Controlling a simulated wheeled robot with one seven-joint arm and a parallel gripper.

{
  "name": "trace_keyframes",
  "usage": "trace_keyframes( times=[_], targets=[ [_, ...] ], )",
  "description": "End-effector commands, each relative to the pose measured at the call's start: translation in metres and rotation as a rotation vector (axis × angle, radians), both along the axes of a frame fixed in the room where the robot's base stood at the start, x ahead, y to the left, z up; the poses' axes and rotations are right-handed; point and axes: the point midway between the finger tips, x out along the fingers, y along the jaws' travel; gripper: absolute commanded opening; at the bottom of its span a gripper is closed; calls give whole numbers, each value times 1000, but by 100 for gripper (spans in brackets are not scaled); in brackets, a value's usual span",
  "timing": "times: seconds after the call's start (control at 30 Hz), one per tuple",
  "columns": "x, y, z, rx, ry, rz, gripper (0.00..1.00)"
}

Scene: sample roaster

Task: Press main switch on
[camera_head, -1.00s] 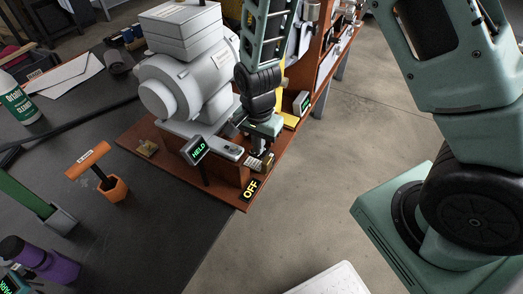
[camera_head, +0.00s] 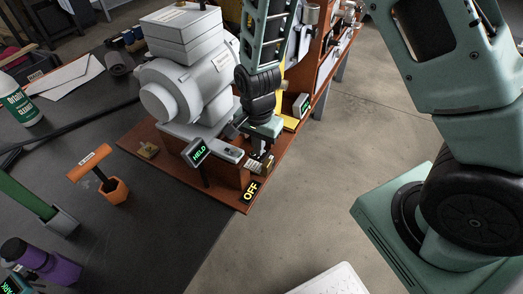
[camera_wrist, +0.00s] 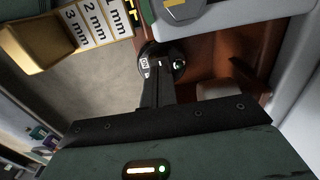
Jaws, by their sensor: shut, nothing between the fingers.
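My gripper (camera_head: 257,148) points down at the front end of the wooden base, beside the roaster's grey parts. In the wrist view my gripper (camera_wrist: 158,72) is shut and empty. A label reading OFF (camera_head: 250,191) in yellow stands at the base's front corner. In the head view my gripper hides the switch.
The grey roaster (camera_head: 188,85) stands behind, with a display reading HELD (camera_head: 198,152) close on the left. A block with mm labels (camera_wrist: 92,22) is near the fingers in the wrist view. An orange-handled tool (camera_head: 88,163) stands on the dark table. Open floor lies right.

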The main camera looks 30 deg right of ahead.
Motion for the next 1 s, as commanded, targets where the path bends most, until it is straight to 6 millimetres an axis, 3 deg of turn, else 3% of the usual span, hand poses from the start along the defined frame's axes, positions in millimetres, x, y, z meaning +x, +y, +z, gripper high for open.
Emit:
trace_keyframes(
  times=[0.67,1.0],
  targets=[
    [0,0,57,0,0,0,0],
    [0,0,58,0,0,0,0]
  ],
)
